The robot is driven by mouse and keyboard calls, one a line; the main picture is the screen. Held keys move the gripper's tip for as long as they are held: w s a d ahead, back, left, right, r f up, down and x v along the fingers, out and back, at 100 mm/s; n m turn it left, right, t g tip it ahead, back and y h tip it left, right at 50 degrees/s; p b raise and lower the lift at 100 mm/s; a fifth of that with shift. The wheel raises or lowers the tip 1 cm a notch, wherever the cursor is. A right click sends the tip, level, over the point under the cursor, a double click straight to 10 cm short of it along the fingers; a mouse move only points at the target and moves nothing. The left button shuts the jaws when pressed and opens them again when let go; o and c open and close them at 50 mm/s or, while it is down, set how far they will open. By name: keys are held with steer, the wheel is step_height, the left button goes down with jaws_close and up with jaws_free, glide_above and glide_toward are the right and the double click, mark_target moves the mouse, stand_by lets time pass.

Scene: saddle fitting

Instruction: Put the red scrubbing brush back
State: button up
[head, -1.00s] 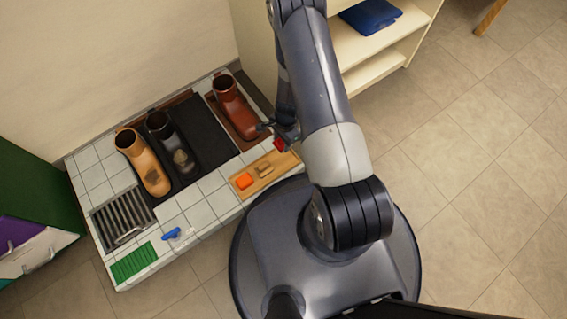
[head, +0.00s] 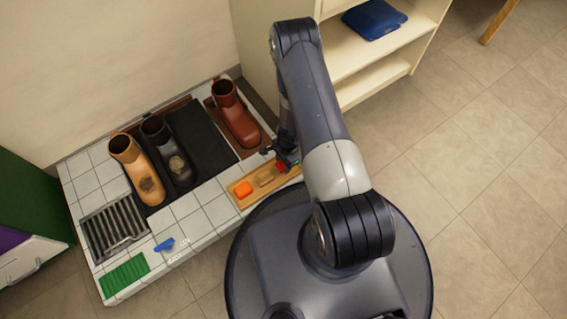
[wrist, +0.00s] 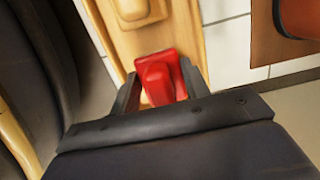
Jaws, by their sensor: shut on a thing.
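The red scrubbing brush (wrist: 160,78) is between the fingers of my gripper (wrist: 162,88), which is shut on it. In the head view the brush (head: 282,167) shows as a small red patch at the right end of the wooden tray (head: 236,190), with my gripper (head: 285,160) around it. In the wrist view the tray (wrist: 182,30) lies under and beyond the brush. I cannot tell whether the brush touches the tray. My arm hides part of the tray's right end.
An orange brush (head: 243,189) and a tan one (head: 265,178) sit in the tray. Tan (head: 137,170), black (head: 167,150) and brown boots (head: 235,115) stand behind. A blue brush (head: 164,244), green mat (head: 124,275) and grate (head: 113,229) are left.

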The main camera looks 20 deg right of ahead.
steer(key=shift+f, duration=0.15)
steer(key=o, duration=1)
steer(key=shift+o, duration=0.2)
step_height(320, 180, up, 12)
steer(key=d+p, duration=0.1)
steer(key=p, duration=0.4)
steer(key=shift+w+d+r, duration=0.2)
